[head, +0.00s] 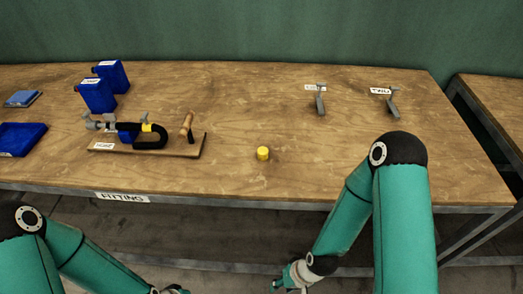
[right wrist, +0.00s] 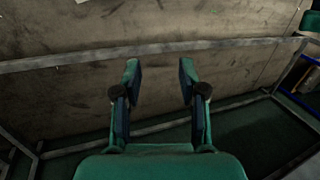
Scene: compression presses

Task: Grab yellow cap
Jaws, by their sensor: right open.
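The yellow cap (head: 262,153) stands alone on the wooden table (head: 235,100), right of the press board and not far from the front edge. My right gripper (head: 288,284) is below and in front of the table edge, well apart from the cap. In the right wrist view my right gripper (right wrist: 160,72) has its two fingers spread with nothing between them. The cap is not seen in that view. My left arm is at the lower left, and only a bit of its gripper (head: 172,290) shows at the bottom edge, too little to tell its state.
A board (head: 175,145) carries a black clamp press with blue and yellow parts and a wooden handle (head: 187,122). Blue canisters (head: 97,95) and a blue tray (head: 20,139) are at left. Grey tools (head: 320,103) (head: 393,103) lie at the back right. The table around the cap is clear.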

